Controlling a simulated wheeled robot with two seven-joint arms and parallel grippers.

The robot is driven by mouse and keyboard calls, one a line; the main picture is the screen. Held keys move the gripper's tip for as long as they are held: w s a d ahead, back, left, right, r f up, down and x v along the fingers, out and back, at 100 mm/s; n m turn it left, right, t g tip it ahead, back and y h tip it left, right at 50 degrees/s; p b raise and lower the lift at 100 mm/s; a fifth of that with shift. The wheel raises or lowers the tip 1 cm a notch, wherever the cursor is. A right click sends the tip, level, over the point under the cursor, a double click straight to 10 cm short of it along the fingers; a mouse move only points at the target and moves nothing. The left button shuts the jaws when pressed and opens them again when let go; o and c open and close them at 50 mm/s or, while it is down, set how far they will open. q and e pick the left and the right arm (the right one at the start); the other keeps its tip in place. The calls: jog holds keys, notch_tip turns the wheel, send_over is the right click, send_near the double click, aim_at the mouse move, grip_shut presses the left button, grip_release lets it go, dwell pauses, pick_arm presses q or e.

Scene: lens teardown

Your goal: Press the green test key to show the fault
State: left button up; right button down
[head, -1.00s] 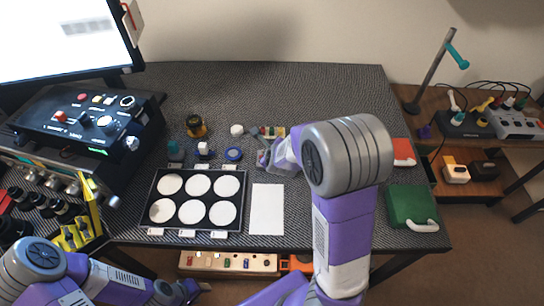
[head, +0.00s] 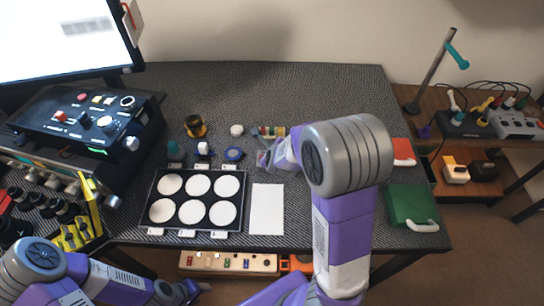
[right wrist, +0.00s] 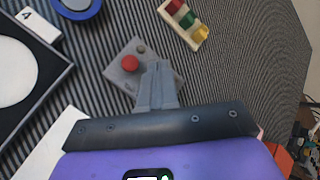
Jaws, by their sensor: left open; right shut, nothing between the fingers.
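A small grey box with a red button (right wrist: 130,62) and a small grey knob (right wrist: 140,48) lies on the striped mat in the right wrist view. My right gripper (right wrist: 158,72) is shut and empty, its fingertips over the right side of this box. Whether they touch it I cannot tell. No green key can be made out on the box; the fingers cover part of its top. In the head view my right arm hides much of that spot. My left gripper (head: 187,291) is open and empty at the bottom, in front of the table edge.
A black tray (head: 154,186) with white round pads and a white sheet (head: 267,209) lie left of the right arm. A blue ring (head: 233,154) and a coloured block rack (right wrist: 184,18) are near the box. A black control console (head: 70,128) stands at left.

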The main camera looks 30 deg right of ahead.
jog(key=shift+f+b, duration=0.45)
jog(key=shift+f, duration=0.05)
jog(key=shift+f+b, duration=0.35)
jog(key=shift+b, duration=0.05)
dwell(0.5)
jog(key=shift+r, duration=0.1)
jog(key=shift+r+p, duration=0.75)
jog(key=shift+p, duration=0.1)
notch_tip(320, 180, up, 5)
jog(key=p, duration=0.5)
